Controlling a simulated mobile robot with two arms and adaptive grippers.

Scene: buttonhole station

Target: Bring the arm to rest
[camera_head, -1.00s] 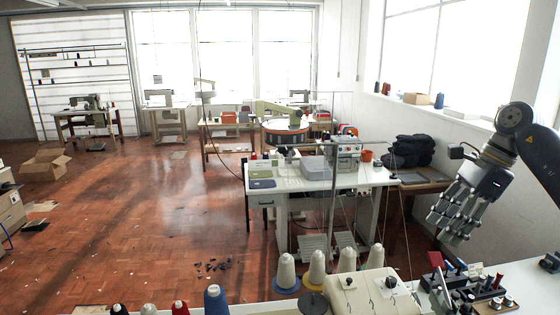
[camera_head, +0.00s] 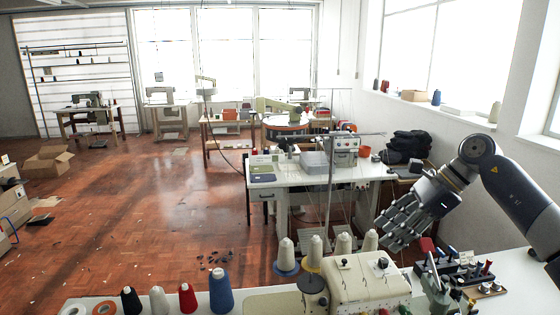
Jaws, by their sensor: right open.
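My right gripper (camera_head: 402,228) is at the right of the head view, at the end of the dark arm that comes in from the right edge. Its fingers are spread and point down and to the left, with nothing between them. It hangs in the air above the back of the near table, right of the white thread cones and behind the cream sewing machine (camera_head: 368,285). It looks apart from both. My left arm and gripper do not show.
The near white table (camera_head: 520,290) bears blue (camera_head: 221,293), red (camera_head: 188,298) and dark spools, white cones (camera_head: 286,254) and a dark spool rack (camera_head: 455,270). Open floor lies at left.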

